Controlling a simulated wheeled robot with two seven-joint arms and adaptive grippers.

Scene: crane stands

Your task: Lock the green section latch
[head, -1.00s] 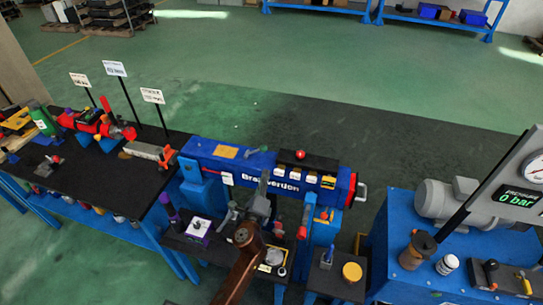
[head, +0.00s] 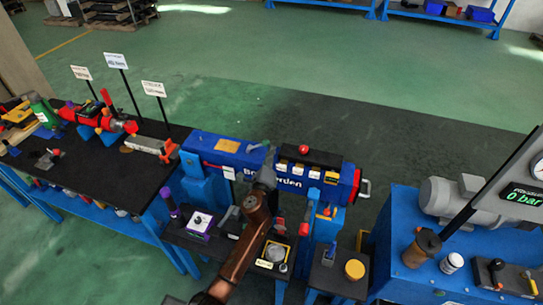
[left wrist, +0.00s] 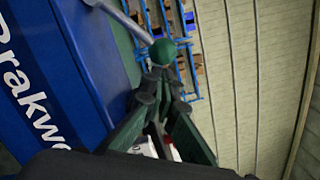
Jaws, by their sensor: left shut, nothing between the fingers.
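The blue boom (head: 212,152) lies across the stands in the middle of the head view, with white lettering partly covered by my left arm. A grey lever (head: 258,146) sits on top of it. In the left wrist view a grey rod (left wrist: 130,22) ends in a green ball knob (left wrist: 163,52), which appears just beyond my fingertips; I cannot tell if they touch. My left gripper (head: 268,165) is in front of the boom, close to the lever. Its fingers (left wrist: 160,76) look closed and empty. My right gripper is not in view.
A black bench (head: 80,165) with red and green parts stands left. A small stand with a yellow disc (head: 354,269) is right of my arm. A blue pump unit (head: 396,225) with a grey motor and gauge panel stands at the right.

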